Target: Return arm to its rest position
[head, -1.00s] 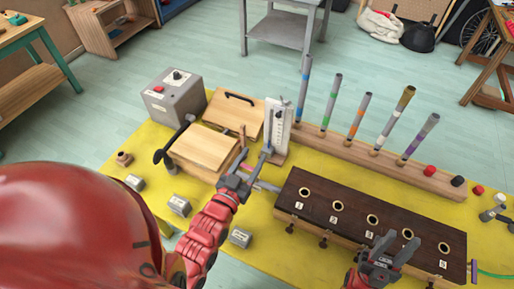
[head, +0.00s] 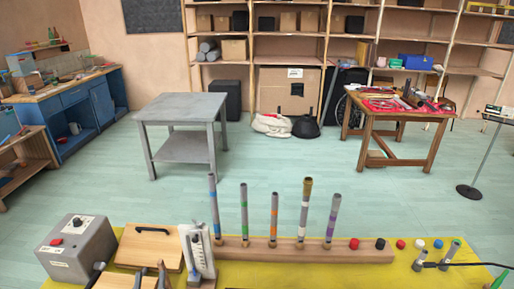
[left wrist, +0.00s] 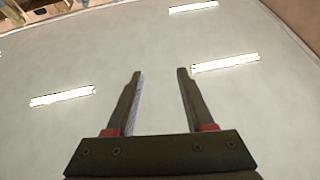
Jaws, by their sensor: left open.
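My left gripper (head: 150,277) shows only by its fingertips at the bottom edge of the head view, in front of the pale wooden boxes. In the left wrist view its two fingers (left wrist: 160,75) are spread apart with nothing between them. They point up toward a pale ceiling with bright light strips. The rest of the left arm is hidden below the head view. My right gripper is not in view.
On the yellow table (head: 400,272) stand a grey box (head: 83,250), a wooden box (head: 150,247), a white upright gauge (head: 199,255) and a wooden rail (head: 295,251) with several upright tubes. A grey side table (head: 180,110) stands beyond; open floor lies between.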

